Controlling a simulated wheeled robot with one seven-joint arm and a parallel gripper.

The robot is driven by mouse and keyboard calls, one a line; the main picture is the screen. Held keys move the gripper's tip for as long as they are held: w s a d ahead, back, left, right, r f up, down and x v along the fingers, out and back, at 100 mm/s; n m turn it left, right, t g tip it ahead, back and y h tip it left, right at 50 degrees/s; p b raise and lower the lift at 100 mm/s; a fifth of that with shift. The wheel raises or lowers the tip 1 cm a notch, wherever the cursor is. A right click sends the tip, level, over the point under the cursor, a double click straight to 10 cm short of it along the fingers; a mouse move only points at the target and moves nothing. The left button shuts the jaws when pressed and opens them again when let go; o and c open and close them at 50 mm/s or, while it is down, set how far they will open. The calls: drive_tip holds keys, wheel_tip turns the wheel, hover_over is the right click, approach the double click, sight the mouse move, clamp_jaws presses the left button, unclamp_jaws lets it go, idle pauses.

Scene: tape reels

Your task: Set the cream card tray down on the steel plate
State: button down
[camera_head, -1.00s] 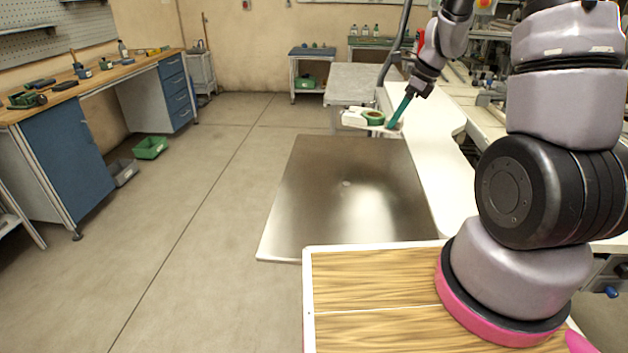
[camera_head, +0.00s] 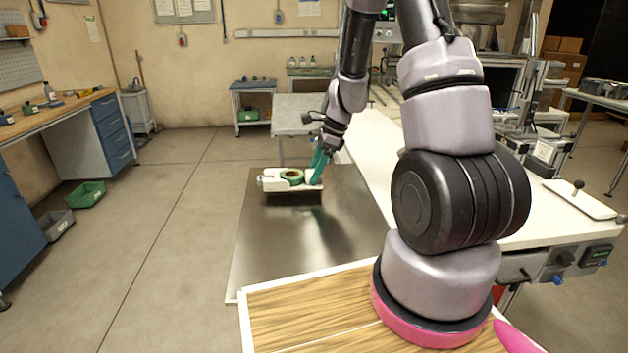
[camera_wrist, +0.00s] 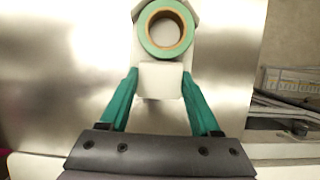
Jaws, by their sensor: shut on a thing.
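The cream card tray (camera_head: 305,187) is over the far part of the steel plate (camera_head: 290,245) in the head view. It carries a green tape reel (camera_head: 292,176) and white blocks. My gripper (camera_head: 317,172) is shut on the tray's right end. In the wrist view the green fingers of my gripper (camera_wrist: 158,100) close on the near end of the tray (camera_wrist: 160,75), with the green reel (camera_wrist: 165,30) beyond. A dark reflection lies under the tray on the plate. I cannot tell whether the tray touches the plate.
The wooden-topped surface (camera_head: 300,315) adjoins the plate's near edge. A white worktop (camera_head: 375,150) runs along its right side. A grey table (camera_head: 300,112) stands behind. The near part of the plate is bare.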

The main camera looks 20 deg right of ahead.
drive_tip(key=shift+f, duration=1.4)
drive_tip(key=shift+c, duration=0.5)
unclamp_jaws()
drive_tip(key=w+v, duration=0.1)
drive_tip(key=v, duration=1.1)
drive_tip(key=s+a+r+n+t, duration=0.1)
drive_tip(key=s+r+n, duration=0.3)
drive_tip(key=r, duration=0.3)
drive_tip(key=s+a+r+n+t, duration=0.1)
drive_tip(key=s+a+r+n, duration=0.2)
drive_tip(key=r, duration=0.5)
drive_tip(key=s+r+n+t+h, duration=0.1)
drive_tip(key=s+r+n+t, duration=0.1)
drive_tip(key=s+r+n, duration=0.2)
drive_tip(key=s+r+n+t+h, duration=0.1)
drive_tip(key=s+r+n, duration=0.3)
drive_tip(key=s, duration=0.6)
drive_tip(key=shift+r+n+t, duration=0.15)
drive_tip(key=shift+n+t, duration=0.45)
